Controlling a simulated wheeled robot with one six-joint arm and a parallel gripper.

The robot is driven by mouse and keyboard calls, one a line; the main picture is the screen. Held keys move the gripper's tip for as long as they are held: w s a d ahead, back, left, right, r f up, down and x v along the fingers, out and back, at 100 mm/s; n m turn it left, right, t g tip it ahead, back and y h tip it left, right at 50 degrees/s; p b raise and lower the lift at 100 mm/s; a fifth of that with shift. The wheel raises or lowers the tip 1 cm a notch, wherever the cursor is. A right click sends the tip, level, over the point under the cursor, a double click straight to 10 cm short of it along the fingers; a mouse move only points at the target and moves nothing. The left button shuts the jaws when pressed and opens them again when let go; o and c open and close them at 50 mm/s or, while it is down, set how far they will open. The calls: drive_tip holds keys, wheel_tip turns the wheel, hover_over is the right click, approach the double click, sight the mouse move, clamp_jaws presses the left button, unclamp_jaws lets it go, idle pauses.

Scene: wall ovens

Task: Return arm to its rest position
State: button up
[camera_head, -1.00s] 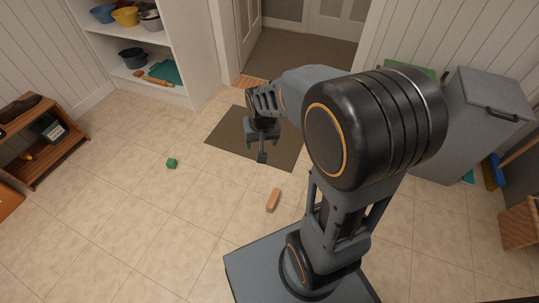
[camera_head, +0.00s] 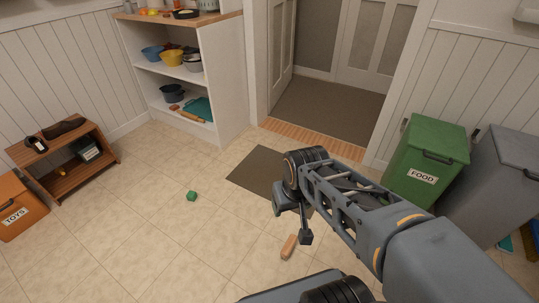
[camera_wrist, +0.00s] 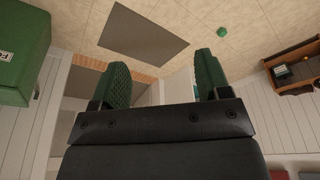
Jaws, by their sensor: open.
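My gripper (camera_head: 291,219) hangs over the floor near the dark mat (camera_head: 256,170) in the head view, at the end of my arm, which reaches in from the lower right. In the wrist view my gripper's two green-padded fingers (camera_wrist: 164,82) stand wide apart with nothing between them. The mat also shows in the wrist view (camera_wrist: 143,40), beyond the fingers.
A green cube (camera_head: 191,196) and an orange-brown block (camera_head: 289,246) lie on the tiled floor. A green FOOD bin (camera_head: 425,165) and a grey bin (camera_head: 497,185) stand right. A white shelf (camera_head: 232,95), low wooden rack (camera_head: 85,185) and orange TOYS box (camera_head: 16,208) stand left.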

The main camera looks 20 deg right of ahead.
drive_tip(key=w+p+v, duration=0.2)
drive_tip(key=p+v, duration=0.8)
drive_tip(key=v, duration=0.1)
drive_tip(key=w+r+p+v, duration=0.1)
drive_tip(key=w+p+v, duration=0.2)
drive_tip(key=p+v, duration=0.8)
drive_tip(key=w+r+p+v, duration=0.1)
drive_tip(key=w+p+v, duration=0.2)
drive_tip(key=p+v, duration=0.7)
drive_tip(key=shift+s+a+r+t+p, duration=0.15)
drive_tip(key=shift+s+r+t+p, duration=0.05)
drive_tip(key=shift+r+t+p, duration=0.25)
